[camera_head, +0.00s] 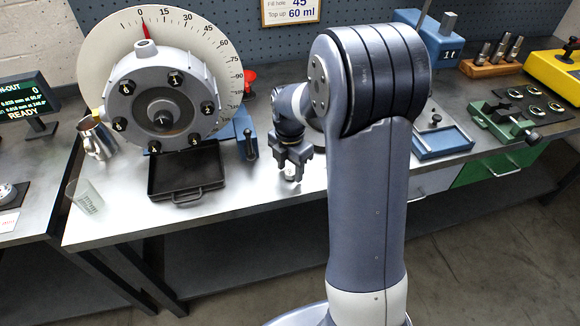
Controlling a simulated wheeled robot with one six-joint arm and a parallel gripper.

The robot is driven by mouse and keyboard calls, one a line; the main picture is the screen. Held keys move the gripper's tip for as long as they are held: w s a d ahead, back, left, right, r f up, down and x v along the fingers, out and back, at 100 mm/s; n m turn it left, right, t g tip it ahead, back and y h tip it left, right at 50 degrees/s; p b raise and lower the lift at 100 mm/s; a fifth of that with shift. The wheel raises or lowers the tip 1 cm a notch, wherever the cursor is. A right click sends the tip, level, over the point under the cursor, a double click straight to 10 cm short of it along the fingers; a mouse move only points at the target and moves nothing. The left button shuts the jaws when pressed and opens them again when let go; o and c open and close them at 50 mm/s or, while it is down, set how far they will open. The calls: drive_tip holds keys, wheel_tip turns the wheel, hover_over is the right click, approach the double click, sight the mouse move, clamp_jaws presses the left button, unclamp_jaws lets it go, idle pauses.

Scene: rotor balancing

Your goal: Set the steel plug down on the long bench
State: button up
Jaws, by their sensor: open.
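My gripper (291,168) points down over the front part of the long bench (245,190), right of the black tray. Its jaws are open. A small steel piece, which looks like the steel plug (291,174), shows between and just below the fingertips. It seems to stand on the bench top, but the fingers partly hide it and I cannot tell whether they touch it. My own arm covers the bench to the right of the gripper.
A black tray (186,196) with a handle lies below the rotor (163,100) and its dial (207,40). A clear beaker (86,197) and a metal jug (97,137) stand at left. A blue tray (440,142) and green vise (500,120) are at right. Bench around the gripper is clear.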

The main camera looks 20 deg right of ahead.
sight(290, 172)
wheel_tip(290, 172, up, 12)
drive_tip(key=shift+r, duration=0.25)
idle(0.3)
wheel_tip(290, 172, down, 13)
drive_tip(key=shift+b, duration=0.3)
drive_tip(key=shift+r+p, duration=0.4)
drive_tip(key=shift+r, duration=0.6)
drive_tip(key=shift+f, duration=0.15)
